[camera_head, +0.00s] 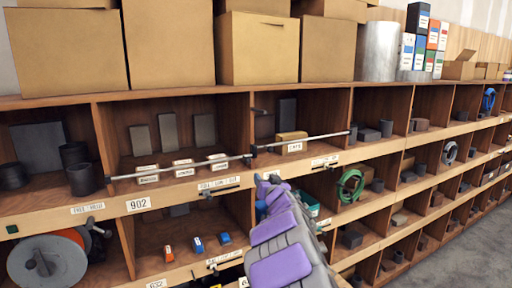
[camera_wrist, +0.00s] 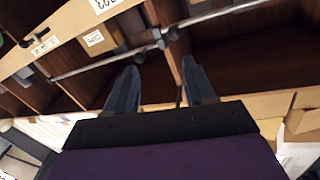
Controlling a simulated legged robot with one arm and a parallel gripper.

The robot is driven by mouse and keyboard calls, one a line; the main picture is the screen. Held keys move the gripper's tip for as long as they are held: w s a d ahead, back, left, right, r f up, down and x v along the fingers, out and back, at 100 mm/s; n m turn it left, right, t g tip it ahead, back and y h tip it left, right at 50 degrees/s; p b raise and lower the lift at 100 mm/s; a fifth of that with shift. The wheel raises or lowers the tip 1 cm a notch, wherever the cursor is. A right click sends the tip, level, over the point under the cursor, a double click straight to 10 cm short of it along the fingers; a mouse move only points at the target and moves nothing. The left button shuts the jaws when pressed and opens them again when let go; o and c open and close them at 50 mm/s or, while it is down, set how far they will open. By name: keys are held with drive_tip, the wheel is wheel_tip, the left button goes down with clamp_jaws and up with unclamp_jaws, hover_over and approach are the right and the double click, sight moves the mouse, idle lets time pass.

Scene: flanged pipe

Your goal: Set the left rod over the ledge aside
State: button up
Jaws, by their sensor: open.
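The left rod (camera_head: 180,170) is a thin grey bar lying level across the front of a shelf opening, along the ledge, with dark holders at its ends. Three small labelled boxes sit just behind it. In the upside-down wrist view, the left rod (camera_wrist: 232,10) shows at upper right. My gripper (camera_wrist: 160,65) is open and empty, its two blue-grey fingers pointing at the divider between the two rod openings. It is apart from both rods. In the head view my purple-padded arm largely hides the gripper.
A second similar rod (camera_head: 305,140) crosses the opening to the right; its near end is close to the left rod's right end. Wooden dividers bound the openings. Cardboard boxes (camera_head: 258,48) stand on top. A black cup (camera_head: 82,179) stands left of the left rod.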

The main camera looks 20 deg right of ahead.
approach(246, 160)
drive_tip(key=s+a, duration=0.2)
drive_tip(key=s, duration=0.1)
drive_tip(key=w+d+f, duration=0.1)
drive_tip(key=w+d, duration=0.3)
drive_tip(key=d, duration=0.3)
drive_tip(key=w+a+p, duration=0.1)
drive_tip(key=w+a, duration=0.2)
drive_tip(key=a, duration=0.3)
drive_tip(key=w+d+p, duration=0.2)
drive_tip(key=d, duration=0.4)
drive_tip(key=shift+y, duration=0.3)
drive_tip(key=w+a+p, duration=0.3)
drive_tip(key=w+p, duration=0.1)
drive_tip(key=shift+r, duration=0.4)
drive_tip(key=shift+w+d+f+p, duration=0.15)
drive_tip(key=shift+w+d+f, duration=0.05)
drive_tip(key=shift+d, duration=0.5)
drive_tip(key=shift+w+d+f+p, duration=0.15)
drive_tip(key=shift+d+f, duration=0.05)
drive_tip(key=shift+d, duration=0.45)
drive_tip(key=shift+a+r, duration=0.15)
drive_tip(key=shift+a, duration=0.9)
drive_tip(key=shift+c, duration=1.2)
drive_tip(key=shift+d, duration=0.1)
drive_tip(key=c, duration=0.3)
drive_tip(key=shift+d, duration=0.4)
drive_tip(key=c, duration=0.4)
clamp_jaws()
